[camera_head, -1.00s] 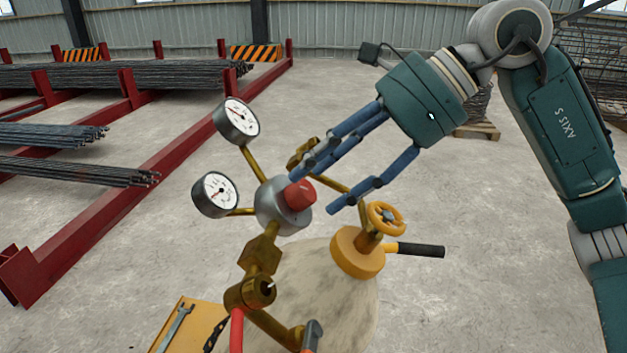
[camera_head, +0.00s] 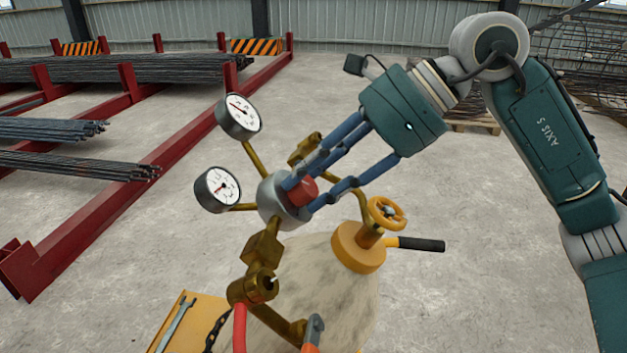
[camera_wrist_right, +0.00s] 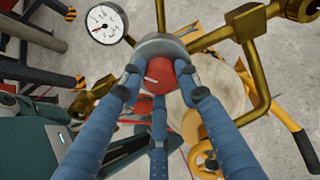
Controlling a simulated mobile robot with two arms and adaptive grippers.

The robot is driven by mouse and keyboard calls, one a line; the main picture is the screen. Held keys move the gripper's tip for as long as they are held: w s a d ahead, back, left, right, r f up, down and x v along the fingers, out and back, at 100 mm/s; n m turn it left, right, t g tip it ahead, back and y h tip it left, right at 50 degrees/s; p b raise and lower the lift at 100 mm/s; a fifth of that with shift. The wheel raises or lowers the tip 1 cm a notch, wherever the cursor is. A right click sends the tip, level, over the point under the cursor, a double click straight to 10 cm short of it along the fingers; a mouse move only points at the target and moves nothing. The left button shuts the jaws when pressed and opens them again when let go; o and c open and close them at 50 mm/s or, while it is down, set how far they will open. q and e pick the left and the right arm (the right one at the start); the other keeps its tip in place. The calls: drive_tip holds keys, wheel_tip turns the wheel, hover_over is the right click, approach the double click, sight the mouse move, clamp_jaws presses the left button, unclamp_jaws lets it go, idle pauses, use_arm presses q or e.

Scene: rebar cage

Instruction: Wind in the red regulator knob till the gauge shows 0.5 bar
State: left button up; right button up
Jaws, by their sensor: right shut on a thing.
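The red regulator knob (camera_head: 304,190) sits on the front of the grey regulator body (camera_head: 274,203). My right gripper (camera_head: 310,191) has its blue fingers closed around the knob; the right wrist view also shows the fingers (camera_wrist_right: 159,92) around the red knob (camera_wrist_right: 160,80). Two white-faced gauges stand on brass stems: an upper gauge (camera_head: 238,115) and a lower gauge (camera_head: 218,190). One gauge shows in the right wrist view (camera_wrist_right: 106,24). The needles are visible, but the scale figures are too small to read. My left gripper is not in view.
The cylinder (camera_head: 325,290) stands below the regulator, with an orange valve handwheel (camera_head: 386,213) and a black-ended lever (camera_head: 420,245) close to the right. A red hose (camera_head: 239,330) hangs in front.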

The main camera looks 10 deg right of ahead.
drive_tip(key=shift+f, duration=0.1)
drive_tip(key=o, duration=1.1)
drive_tip(key=shift+d, duration=0.1)
drive_tip(key=v, duration=1.2)
drive_tip(key=shift+d, duration=0.1)
drive_tip(key=shift+w, duration=0.1)
